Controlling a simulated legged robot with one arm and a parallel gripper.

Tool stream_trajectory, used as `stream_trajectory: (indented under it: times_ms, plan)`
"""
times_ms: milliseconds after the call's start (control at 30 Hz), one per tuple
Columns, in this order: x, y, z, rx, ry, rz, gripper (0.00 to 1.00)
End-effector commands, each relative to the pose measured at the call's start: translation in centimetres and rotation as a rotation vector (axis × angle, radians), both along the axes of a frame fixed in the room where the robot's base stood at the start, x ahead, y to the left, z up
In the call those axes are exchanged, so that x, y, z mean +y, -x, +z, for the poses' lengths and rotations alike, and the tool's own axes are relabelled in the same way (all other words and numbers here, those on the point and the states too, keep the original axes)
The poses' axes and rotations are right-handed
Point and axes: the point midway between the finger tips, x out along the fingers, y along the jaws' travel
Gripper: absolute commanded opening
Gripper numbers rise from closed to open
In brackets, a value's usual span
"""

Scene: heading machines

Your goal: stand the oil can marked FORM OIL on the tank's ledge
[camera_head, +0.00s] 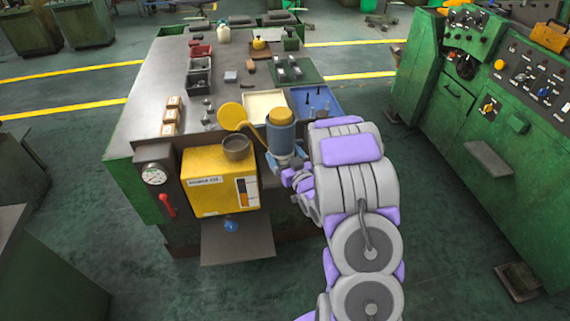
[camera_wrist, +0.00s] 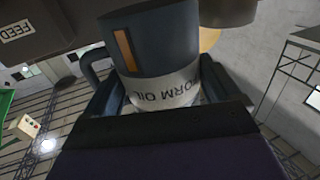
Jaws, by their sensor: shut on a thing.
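The oil can (camera_head: 281,137) is blue with a yellow top. It looks about upright in the head view, at the right front of the yellow tank. In the wrist view the can (camera_wrist: 150,48) shows a pale FORM OIL label, upside down, and a side handle. My gripper (camera_head: 290,172) is shut on the can; its fingers flank it in the wrist view (camera_wrist: 160,95). The yellow tank (camera_head: 205,190) has a grey filler neck on top. A flat grey ledge (camera_head: 237,250) juts out low at the tank's front. No can stands on it.
A round yellow lid (camera_head: 232,115) stands up by the filler neck. A gauge panel with a red lever (camera_head: 166,205) is left of the tank. The bench (camera_head: 150,95) behind holds trays and small parts. Green machine cabinets (camera_head: 480,150) stand at right. The ledge looks clear.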

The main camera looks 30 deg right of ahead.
Motion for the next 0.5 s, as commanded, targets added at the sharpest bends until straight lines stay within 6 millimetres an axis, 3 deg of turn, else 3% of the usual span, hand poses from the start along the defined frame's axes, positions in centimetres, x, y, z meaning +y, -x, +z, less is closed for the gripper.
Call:
stream_trajectory:
  times_ms: [500]
  plan:
    - [-1.5,-5.2,-0.9,-0.003,0.001,0.000,0.29]
